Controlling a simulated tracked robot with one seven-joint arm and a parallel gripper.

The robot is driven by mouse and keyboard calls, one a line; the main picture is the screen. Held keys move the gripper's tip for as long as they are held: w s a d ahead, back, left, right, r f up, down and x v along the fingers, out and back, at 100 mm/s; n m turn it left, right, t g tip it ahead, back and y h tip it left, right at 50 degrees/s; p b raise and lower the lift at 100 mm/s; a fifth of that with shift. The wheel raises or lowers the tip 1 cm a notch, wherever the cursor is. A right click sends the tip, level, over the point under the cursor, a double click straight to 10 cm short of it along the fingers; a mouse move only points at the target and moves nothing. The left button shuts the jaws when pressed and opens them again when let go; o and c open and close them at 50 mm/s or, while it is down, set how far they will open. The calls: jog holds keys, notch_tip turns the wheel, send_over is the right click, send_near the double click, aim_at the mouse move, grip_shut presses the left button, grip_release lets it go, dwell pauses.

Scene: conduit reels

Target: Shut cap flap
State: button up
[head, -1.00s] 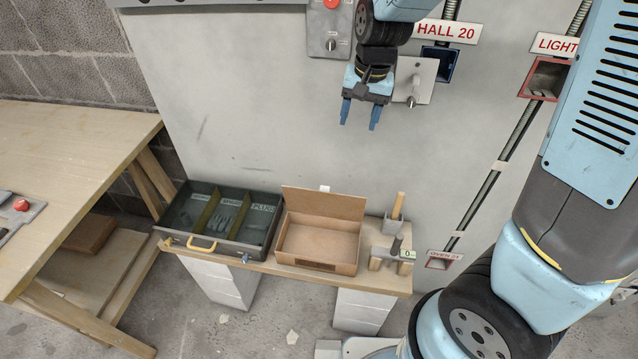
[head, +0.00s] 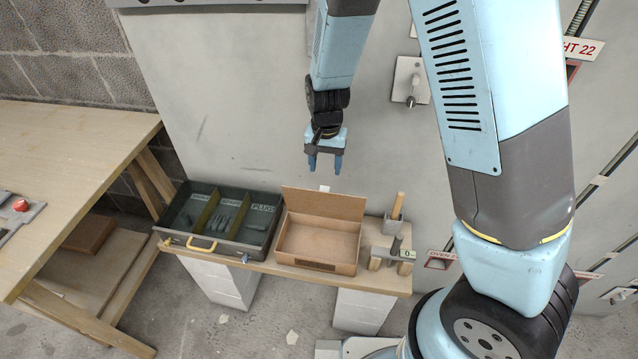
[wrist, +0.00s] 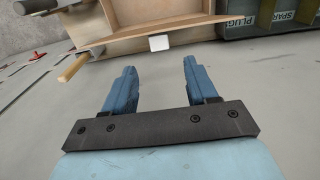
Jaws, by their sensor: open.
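A brown cardboard box (head: 318,266) stands open on the bench. Its flap (head: 325,203) is raised along the back edge, on the wall side, and leans slightly back. The inside of the box looks empty. My gripper (head: 324,165) is open and empty, hanging fingers down above and behind the raised flap, near the wall. In the wrist view, my gripper (wrist: 159,68) has nothing between its fingers, and part of the box (wrist: 150,13) shows beyond the fingertips. A small white tab (head: 324,188) shows just behind the flap's top edge.
A dark divided tray (head: 234,246) with a yellow handle sits left of the box. A holder with a wooden-handled tool (head: 397,206) and a small stand (head: 376,263) are to its right. The grey wall panel (head: 240,110) rises behind. A wooden table (head: 70,150) stands at left.

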aim_at(325, 187)
notch_tip(325, 187, down, 8)
jog(key=shift+r, duration=0.1)
dwell(0.4)
grip_shut()
dwell(0.4)
